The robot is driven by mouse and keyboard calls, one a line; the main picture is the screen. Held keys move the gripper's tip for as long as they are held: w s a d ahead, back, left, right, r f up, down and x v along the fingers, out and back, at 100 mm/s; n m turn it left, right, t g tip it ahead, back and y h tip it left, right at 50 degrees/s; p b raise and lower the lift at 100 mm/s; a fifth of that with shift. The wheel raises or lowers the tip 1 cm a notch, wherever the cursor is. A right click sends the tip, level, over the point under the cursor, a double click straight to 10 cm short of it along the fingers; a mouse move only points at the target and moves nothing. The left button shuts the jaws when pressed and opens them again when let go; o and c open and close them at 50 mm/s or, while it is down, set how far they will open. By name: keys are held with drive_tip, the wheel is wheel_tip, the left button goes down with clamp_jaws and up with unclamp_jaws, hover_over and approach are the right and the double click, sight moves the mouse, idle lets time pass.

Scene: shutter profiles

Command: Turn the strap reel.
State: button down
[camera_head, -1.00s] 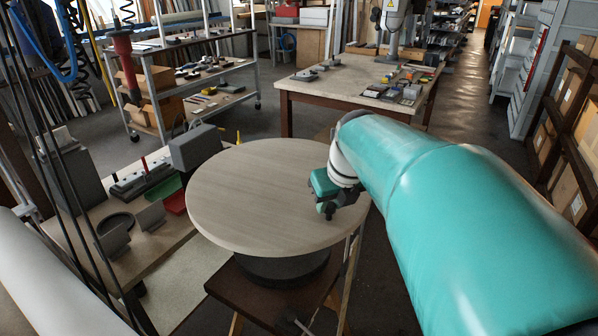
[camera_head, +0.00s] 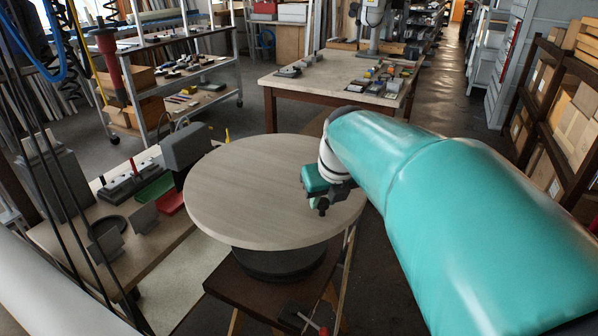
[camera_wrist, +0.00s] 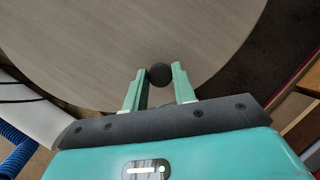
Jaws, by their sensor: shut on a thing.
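The strap reel (camera_head: 250,185) is a round, pale wood-topped disc on a dark round base (camera_head: 278,264), level on a brown stand. It also fills much of the wrist view (camera_wrist: 90,40). A small dark round knob (camera_wrist: 159,73) stands near the reel's edge. My gripper (camera_wrist: 159,82) is shut on this knob, with one teal finger on each side. In the head view my gripper (camera_head: 322,205) is over the right part of the disc, near its rim. My arm hides what lies just behind it there.
A side bench (camera_head: 140,262) with a grey box (camera_head: 186,147), a green tray (camera_head: 156,187) and a red tray (camera_head: 171,202) is close on the left. A worktable (camera_head: 325,86) stands behind. Shelves of boxes (camera_head: 560,130) line the right. A red-tipped tool (camera_head: 318,326) lies below.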

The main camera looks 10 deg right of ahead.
drive_tip(key=shift+r, duration=0.1)
drive_tip(key=c, duration=1.2)
unclamp_jaws()
drive_tip(key=shift+o, duration=0.2)
drive_tip(key=v, duration=1.3)
drive_tip(key=shift+s+r, duration=0.2)
drive_tip(key=shift+r, duration=0.15)
